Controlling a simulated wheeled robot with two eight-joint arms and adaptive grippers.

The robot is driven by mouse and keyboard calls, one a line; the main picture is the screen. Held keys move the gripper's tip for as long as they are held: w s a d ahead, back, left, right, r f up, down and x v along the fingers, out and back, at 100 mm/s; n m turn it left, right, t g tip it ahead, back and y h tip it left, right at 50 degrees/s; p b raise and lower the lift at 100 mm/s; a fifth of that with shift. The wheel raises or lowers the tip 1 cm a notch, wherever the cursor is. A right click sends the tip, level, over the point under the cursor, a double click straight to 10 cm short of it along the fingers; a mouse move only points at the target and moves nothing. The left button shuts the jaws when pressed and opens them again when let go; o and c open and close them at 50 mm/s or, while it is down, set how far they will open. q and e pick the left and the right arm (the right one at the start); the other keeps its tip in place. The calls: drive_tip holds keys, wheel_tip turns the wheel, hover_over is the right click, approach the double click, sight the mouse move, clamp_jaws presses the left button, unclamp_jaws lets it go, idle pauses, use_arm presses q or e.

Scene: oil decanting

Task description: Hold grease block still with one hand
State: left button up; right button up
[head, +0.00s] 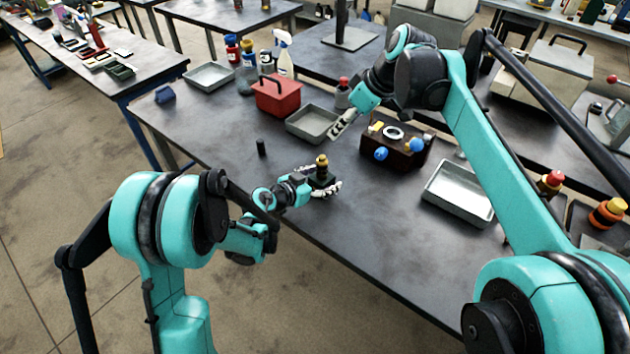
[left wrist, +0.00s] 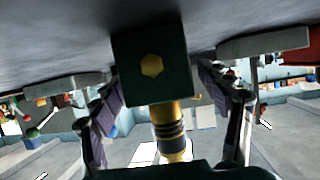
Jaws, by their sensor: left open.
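The grease block (head: 321,178) is a small dark block with a brass and black fitting on top, standing on the table near its front edge. In the left wrist view the dark green block (left wrist: 140,85) shows a brass hexagon on its face and a brass, black-ringed cylinder. My left gripper (head: 322,184) is open around the block, one finger to each side. In the left wrist view gaps show between the block and both fingers (left wrist: 155,85). My right gripper (head: 343,124) is over the table by a grey tray; its jaw opening is not clear.
The grey tray (head: 291,123), a red toolbox (head: 277,103) and a spray bottle (head: 284,58) stand farther back. A brown box with blue knobs (head: 400,158) and another tray (head: 432,199) are to the right. A small black cylinder (head: 261,147) stands to the left. The table's front right is clear.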

sight(329, 176)
use_arm(q)
drive_tip(key=shift+x, duration=1.8)
drive_tip(key=c, duration=1.7)
